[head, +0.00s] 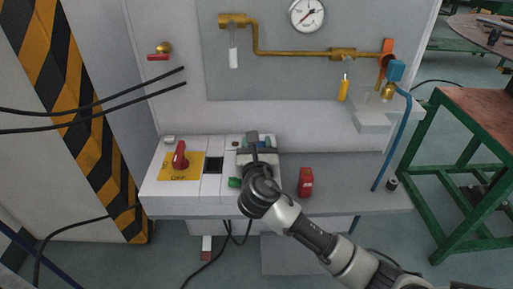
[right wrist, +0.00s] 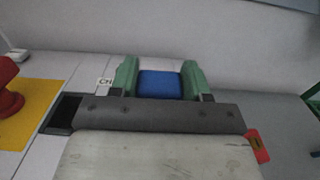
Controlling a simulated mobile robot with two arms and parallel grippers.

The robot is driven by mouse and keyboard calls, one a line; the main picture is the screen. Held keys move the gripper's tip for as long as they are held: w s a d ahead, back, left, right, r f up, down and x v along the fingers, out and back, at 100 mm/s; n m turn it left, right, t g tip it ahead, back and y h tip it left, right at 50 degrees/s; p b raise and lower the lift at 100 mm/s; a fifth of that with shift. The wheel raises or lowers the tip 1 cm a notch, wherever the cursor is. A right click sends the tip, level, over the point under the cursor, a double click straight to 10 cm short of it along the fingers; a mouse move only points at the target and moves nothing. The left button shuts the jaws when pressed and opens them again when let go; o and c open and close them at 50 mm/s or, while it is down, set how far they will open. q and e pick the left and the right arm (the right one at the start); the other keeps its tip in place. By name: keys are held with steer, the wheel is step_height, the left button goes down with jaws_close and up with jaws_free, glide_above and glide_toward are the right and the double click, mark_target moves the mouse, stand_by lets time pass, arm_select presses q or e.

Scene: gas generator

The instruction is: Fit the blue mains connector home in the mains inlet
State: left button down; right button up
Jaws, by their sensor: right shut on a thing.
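In the right wrist view, the blue mains connector (right wrist: 160,84) sits between the two green fingers of my right gripper (right wrist: 161,80), which is shut on it. In the head view my right arm comes in from the lower right, and its gripper (head: 256,146) is over the right part of the white console. The gripper body hides most of the connector there. I cannot make out the mains inlet for certain, nor whether the connector touches it. A dark square recess (head: 214,165) shows in the console left of the gripper; it also shows in the wrist view (right wrist: 62,113). My left gripper is not in view.
A red rotary switch (head: 180,156) on a yellow OFF plate is at the console's left. A red block (head: 305,182) stands on the grey shelf (head: 345,192) right of my gripper. Brass pipework (head: 290,52) and a gauge (head: 307,14) are above. A green-framed table (head: 480,130) is at right.

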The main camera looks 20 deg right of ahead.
steer(key=shift+f, duration=0.1)
steer(key=o, duration=1)
